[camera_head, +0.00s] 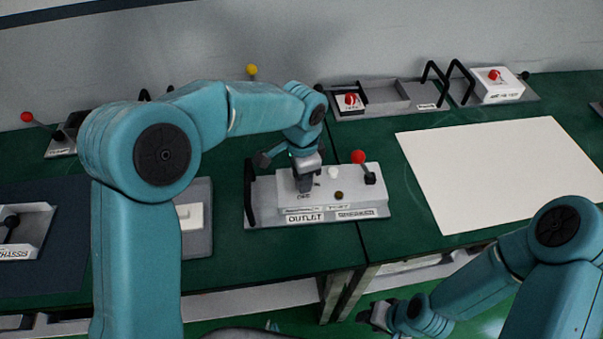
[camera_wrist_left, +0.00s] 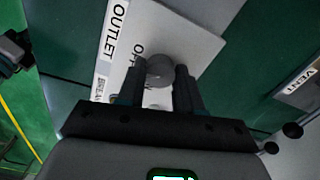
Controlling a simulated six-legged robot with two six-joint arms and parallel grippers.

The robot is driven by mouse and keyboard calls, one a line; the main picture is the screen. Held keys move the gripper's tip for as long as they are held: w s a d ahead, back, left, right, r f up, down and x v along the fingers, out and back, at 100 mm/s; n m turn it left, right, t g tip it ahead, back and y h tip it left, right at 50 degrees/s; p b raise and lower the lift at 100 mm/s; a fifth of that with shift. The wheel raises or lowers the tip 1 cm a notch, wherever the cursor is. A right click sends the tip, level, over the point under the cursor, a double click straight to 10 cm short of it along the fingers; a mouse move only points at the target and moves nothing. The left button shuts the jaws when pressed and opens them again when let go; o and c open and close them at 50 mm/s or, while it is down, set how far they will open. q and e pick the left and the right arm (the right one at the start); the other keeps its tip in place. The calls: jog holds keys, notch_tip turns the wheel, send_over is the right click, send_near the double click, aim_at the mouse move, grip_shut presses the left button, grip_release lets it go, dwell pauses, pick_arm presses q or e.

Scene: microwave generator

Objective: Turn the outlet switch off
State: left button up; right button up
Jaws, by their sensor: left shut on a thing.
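The outlet panel (camera_head: 350,205) is a pale box on a grey plate near the middle of the green bench, with an OUTLET label on its front edge. My left gripper (camera_head: 304,183) is over the left part of this box. In the left wrist view the outlet switch (camera_wrist_left: 159,70) shows as a round grey knob between the fingers of my left gripper (camera_wrist_left: 162,85), which is shut on it. Part of a printed word starting with "O" shows beside the knob; the switch's setting cannot be told. My right gripper (camera_head: 376,316) is low, in front of the bench, with its jaws unclear.
A red-knobbed lever (camera_head: 359,158) and a white knob (camera_head: 333,173) stand right of my left gripper on the panel. A dark handle (camera_head: 250,193) rises at the panel's left end. A blank cream sheet (camera_head: 500,170) lies to the right. Other panels line the back.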

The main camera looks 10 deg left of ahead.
pick_arm(q)
jog(key=shift+f+m, duration=0.1)
jog(key=shift+m, duration=1.5)
jog(key=shift+s, duration=0.1)
jog(key=o, duration=1)
jog(key=shift+o, duration=0.2)
notch_tip(320, 180, up, 16)
jog(key=shift+r, duration=0.2)
